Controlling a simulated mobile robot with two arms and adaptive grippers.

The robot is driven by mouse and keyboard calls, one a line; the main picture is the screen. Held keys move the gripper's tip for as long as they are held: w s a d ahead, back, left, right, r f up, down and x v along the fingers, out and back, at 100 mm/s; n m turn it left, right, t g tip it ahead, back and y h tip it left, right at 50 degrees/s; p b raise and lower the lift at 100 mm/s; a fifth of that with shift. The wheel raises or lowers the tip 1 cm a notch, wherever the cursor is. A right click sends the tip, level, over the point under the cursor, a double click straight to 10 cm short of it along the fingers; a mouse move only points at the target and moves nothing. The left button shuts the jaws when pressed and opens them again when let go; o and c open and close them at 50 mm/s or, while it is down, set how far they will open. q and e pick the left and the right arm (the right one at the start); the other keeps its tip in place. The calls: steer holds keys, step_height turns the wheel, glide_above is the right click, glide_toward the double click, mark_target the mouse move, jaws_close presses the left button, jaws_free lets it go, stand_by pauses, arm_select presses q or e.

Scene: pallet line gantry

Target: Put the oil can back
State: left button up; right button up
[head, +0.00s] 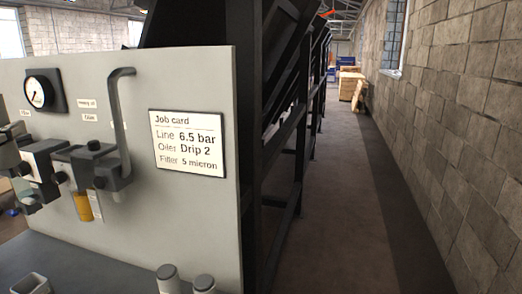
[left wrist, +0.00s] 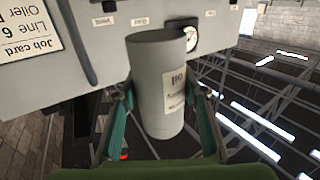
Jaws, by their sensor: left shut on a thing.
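The oil can (left wrist: 152,65) is a grey cylinder with a pale label in the left wrist view. My left gripper (left wrist: 160,95) is shut on it, with a teal-padded finger on each side. The can is close to the camera and covers part of the grey panel (left wrist: 110,72) behind. I cannot pick out the left gripper or the held can in the head view. My right gripper is in neither view.
The grey panel (head: 205,95) carries a gauge (head: 46,90), fittings, a bent pipe (head: 122,125) and a job card (head: 188,142). Two grey cylinders (head: 168,278) (head: 204,284) and a square open holder (head: 30,284) show at the bottom. The aisle (head: 345,200) on the right is clear.

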arm_select(q)
steer(key=w+d+f+m+h, duration=0.2)
steer(key=w+d+f+h, duration=0.1)
steer(key=d+f, duration=0.65)
steer(key=w+d+f+m+h, duration=0.3)
steer(key=d+f, duration=0.4)
steer(key=f, duration=0.6)
steer(key=s+d+f+h, duration=0.2)
steer(key=s+d+f, duration=0.2)
steer(key=d+f, duration=0.45)
steer(key=s+d+f+n+y, duration=0.1)
steer(key=s+f, duration=0.3)
steer(key=s, duration=0.4)
steer(key=s+d+f+n+y, duration=0.1)
steer(key=s+f, duration=0.3)
steer(key=s, duration=0.4)
steer(key=shift+d+t+y, duration=0.15)
steer(key=shift+t+y, duration=0.15)
steer(key=shift+y, duration=0.4)
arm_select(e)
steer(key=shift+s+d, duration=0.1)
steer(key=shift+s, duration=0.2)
arm_select(q)
steer(key=shift+d, duration=0.1)
